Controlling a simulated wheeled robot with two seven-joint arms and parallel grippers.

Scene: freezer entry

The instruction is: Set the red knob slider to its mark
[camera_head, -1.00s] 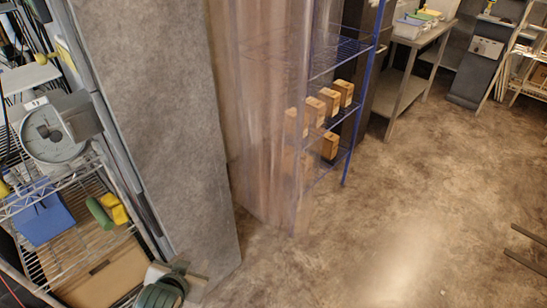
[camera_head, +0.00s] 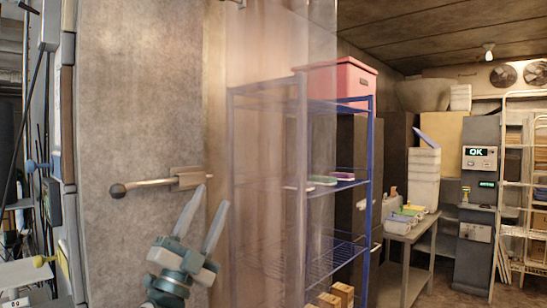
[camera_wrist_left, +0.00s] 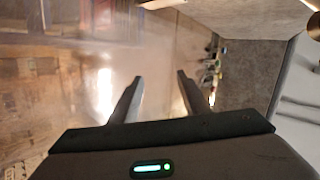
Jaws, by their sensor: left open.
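I cannot make out a red knob slider or its mark in either view. My left gripper (camera_head: 213,196) is in the lower left middle of the head view, its two fingers pointing up and apart, with nothing between them. It stands in front of the grey panel and the clear strip curtain, just below a lever handle (camera_head: 150,185). I cannot tell how far it is from the handle. In the left wrist view the left gripper (camera_wrist_left: 159,76) also shows both fingers apart and empty. My right gripper is not in view.
A grey panel (camera_head: 110,120) fills the left side, beside a clear strip curtain (camera_head: 265,130). Behind the curtain is a blue wire rack (camera_head: 371,160) with a red bin (camera_head: 345,80) on top. A metal table (camera_head: 405,238) and a grey kiosk (camera_head: 474,250) stand farther right.

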